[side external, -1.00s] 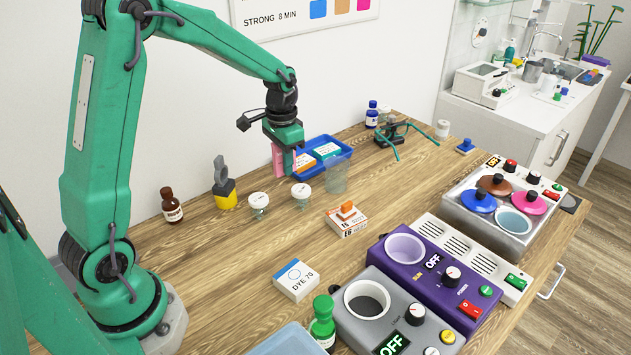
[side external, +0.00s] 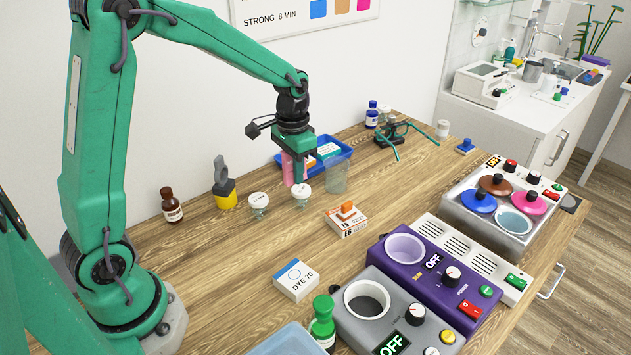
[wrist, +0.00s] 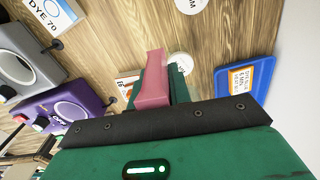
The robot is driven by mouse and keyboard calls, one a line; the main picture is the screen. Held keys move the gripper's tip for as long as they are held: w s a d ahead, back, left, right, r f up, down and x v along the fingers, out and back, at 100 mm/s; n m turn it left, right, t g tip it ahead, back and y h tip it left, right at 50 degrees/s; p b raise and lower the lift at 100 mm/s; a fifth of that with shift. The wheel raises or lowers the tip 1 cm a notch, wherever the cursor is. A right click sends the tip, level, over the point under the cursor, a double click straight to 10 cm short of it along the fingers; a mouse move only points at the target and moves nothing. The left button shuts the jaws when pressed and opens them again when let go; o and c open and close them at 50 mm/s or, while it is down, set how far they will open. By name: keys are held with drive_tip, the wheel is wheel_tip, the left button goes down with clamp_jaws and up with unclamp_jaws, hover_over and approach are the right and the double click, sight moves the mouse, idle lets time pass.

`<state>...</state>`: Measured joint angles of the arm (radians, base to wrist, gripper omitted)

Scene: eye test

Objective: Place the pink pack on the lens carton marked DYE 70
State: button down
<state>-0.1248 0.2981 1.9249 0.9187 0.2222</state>
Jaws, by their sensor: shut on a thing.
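The pink pack (side external: 289,167) is held upright between the jaws of my gripper (side external: 296,172), above the table near the blue tray. It also shows in the wrist view as a pink block (wrist: 154,82) at the jaws. The white carton marked DYE 70 (side external: 296,281), with a blue edge and a blue ring on its top, lies on the table at the front middle, well apart from my gripper. Its top looks bare. The carton (wrist: 50,12) also shows at the upper left in the wrist view.
White-lidded jars (side external: 259,204) stand near my gripper. A blue tray (side external: 340,151) with packs sits behind it. An orange-and-white carton (side external: 346,222) lies to the right. A green-capped bottle (side external: 322,322) and a grey heater (side external: 385,322) stand close to the DYE 70 carton.

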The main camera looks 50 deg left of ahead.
drive_tip(key=s+d+r, duration=0.1)
drive_tip(key=s+d, duration=0.3)
drive_tip(key=d, duration=0.3)
drive_tip(key=s+d+r, duration=0.1)
drive_tip(key=s+d, duration=0.3)
drive_tip(key=d, duration=0.3)
drive_tip(key=s+d+n, duration=0.1)
drive_tip(key=s+d, duration=0.8)
drive_tip(key=s, duration=0.4)
hover_over(296, 275)
wheel_tip(296, 275, down, 7)
drive_tip(key=shift+r, duration=0.2)
drive_tip(key=shift+f, duration=1.95)
drive_tip(key=shift+f, duration=0.1)
drive_tip(key=c, duration=1.3)
unclamp_jaws()
wheel_tip(296, 275, up, 12)
